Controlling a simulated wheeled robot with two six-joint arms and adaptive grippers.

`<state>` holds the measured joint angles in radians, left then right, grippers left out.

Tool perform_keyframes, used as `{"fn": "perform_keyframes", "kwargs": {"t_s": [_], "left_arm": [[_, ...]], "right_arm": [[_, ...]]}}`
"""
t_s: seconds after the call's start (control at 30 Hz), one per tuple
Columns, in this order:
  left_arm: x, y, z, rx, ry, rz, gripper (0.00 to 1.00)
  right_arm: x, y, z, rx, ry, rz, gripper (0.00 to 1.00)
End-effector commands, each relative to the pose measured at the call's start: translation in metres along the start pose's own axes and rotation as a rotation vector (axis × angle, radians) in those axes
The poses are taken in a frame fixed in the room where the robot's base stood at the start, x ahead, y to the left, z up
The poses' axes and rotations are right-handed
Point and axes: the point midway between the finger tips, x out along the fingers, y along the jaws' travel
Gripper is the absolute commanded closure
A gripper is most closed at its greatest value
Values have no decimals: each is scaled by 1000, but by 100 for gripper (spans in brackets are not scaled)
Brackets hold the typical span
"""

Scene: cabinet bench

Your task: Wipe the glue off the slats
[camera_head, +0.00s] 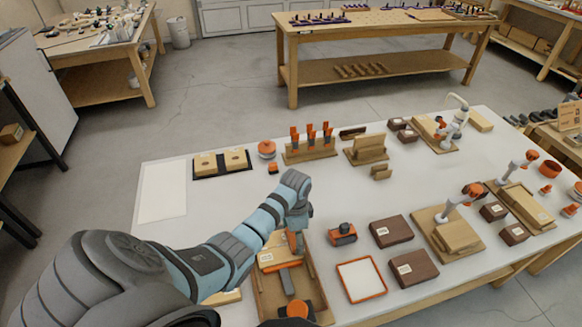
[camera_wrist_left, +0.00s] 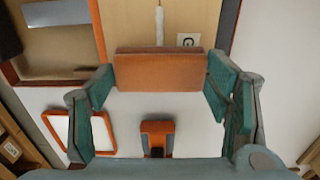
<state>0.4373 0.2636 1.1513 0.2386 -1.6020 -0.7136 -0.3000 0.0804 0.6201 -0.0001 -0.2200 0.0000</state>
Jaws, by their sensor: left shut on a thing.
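My left gripper (camera_head: 296,238) reaches down over a wooden tray (camera_head: 313,268) at the lower middle of the head view. In the left wrist view its teal fingers (camera_wrist_left: 160,85) are shut on an orange-brown block (camera_wrist_left: 158,70), like a sponge or pad. Beyond the block lies a pale wooden slat (camera_wrist_left: 200,18) with a square label. A white streak (camera_wrist_left: 159,24), which looks like glue, runs along it up to the block's far edge. The block hides what is under it, and I cannot tell whether it touches the slat. My right gripper is not in view.
An orange device (camera_head: 342,235) and an orange-rimmed white tray (camera_head: 361,279) stand right of the wooden tray. Dark brown boxes (camera_head: 391,231) are farther right. A wooden rack with orange-handled tools (camera_head: 310,149) stands behind.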

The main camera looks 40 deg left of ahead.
Motion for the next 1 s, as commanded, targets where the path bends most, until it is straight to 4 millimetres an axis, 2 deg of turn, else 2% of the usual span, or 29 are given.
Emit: {"fn": "perform_keyframes", "kwargs": {"t_s": [0.17,0.43,1.0], "left_arm": [[-1,0,1,0,0,1,51],[-1,0,20,0,-4,2,51],[0,0,47,-1,-4,1,51]], "right_arm": [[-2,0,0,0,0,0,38],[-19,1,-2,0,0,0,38],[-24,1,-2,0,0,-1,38]]}}
